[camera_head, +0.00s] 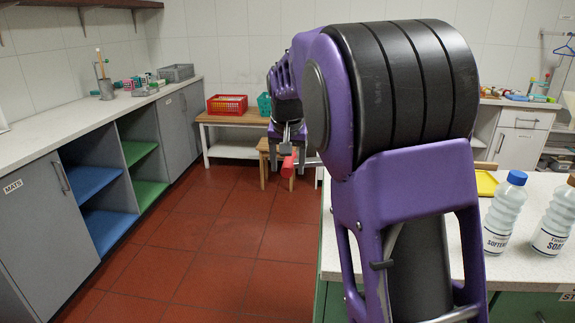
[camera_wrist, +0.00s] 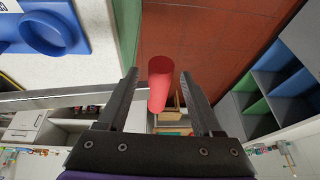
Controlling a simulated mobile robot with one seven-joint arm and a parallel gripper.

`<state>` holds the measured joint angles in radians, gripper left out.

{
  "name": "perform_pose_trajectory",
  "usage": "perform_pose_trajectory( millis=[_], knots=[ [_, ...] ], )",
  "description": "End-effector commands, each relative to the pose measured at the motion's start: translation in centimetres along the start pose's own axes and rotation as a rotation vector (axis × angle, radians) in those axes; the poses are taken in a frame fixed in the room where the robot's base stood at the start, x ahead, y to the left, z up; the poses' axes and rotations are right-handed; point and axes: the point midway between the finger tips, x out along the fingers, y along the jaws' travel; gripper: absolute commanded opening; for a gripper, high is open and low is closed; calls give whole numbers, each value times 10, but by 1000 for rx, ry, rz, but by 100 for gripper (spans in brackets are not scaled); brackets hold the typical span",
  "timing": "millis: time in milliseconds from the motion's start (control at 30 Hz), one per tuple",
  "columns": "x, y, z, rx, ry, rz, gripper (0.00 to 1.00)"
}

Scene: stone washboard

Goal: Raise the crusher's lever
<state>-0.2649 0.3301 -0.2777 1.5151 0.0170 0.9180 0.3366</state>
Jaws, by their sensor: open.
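The lever's red cylindrical grip (camera_head: 288,166) shows in the head view on a thin metal rod that runs right and goes behind my arm. In the wrist view the red grip (camera_wrist: 160,82) lies between the fingers, with a gap visible on each side. My gripper (camera_wrist: 158,73) is open around it and not closed on it. In the head view my gripper (camera_head: 287,137) points down just above the grip. A blue body with a round ring (camera_wrist: 45,32), perhaps the crusher, is at the wrist view's upper left. My arm hides the crusher in the head view.
Bottles (camera_head: 504,212) stand on the near right counter (camera_head: 474,205), beside a yellow tray (camera_head: 486,183). A small wooden stool (camera_head: 264,160) and a bench with a red basket (camera_head: 227,104) stand behind. Red floor (camera_head: 215,240) is clear between the counters.

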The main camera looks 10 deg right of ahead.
Motion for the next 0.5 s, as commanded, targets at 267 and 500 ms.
perform_pose_trajectory(
  millis=[267, 500],
  knots=[
    [0, 0, 0, 0, 0, 0, 45],
    [0, 0, 0, 0, 0, 0, 2]
  ],
)
